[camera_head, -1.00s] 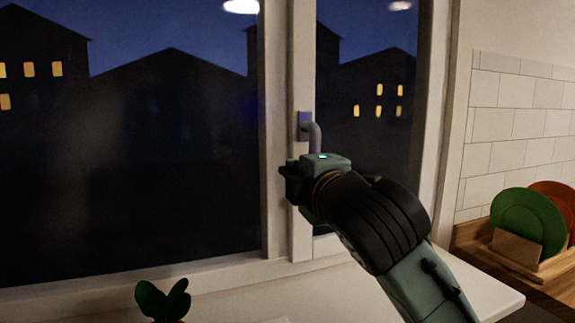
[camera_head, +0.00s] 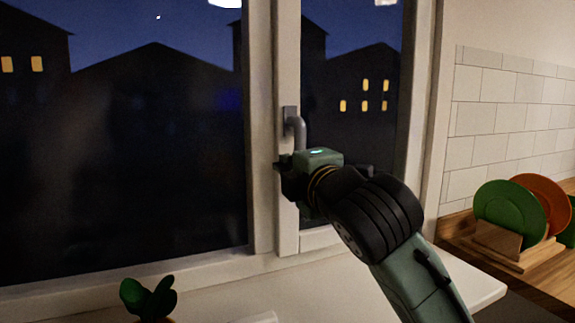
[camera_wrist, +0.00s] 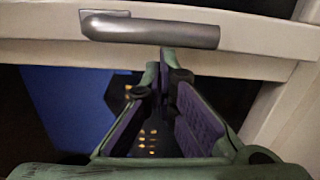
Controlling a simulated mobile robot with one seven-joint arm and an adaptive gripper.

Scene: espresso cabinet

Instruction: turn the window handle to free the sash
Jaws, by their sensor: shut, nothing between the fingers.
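The grey window handle (camera_head: 299,132) is mounted on the pale sash frame (camera_head: 288,215) and hangs down from its plate in the head view. In the wrist view the handle (camera_wrist: 150,32) runs across the top, its plate at the left end. My gripper (camera_head: 284,165) is just below the handle in the head view, its fingertips mostly hidden by its own body. In the wrist view my gripper (camera_wrist: 163,65) has its fingertips together, just below the handle's grip, with nothing between them. I cannot tell whether they touch the handle.
A large dark pane (camera_head: 140,170) fills the left. A potted plant (camera_head: 149,298) stands at the lower left by the pale sill (camera_head: 330,290). Green and orange plates (camera_head: 510,212) stand in a wooden rack (camera_head: 495,240) on the right, before a tiled wall (camera_head: 495,110).

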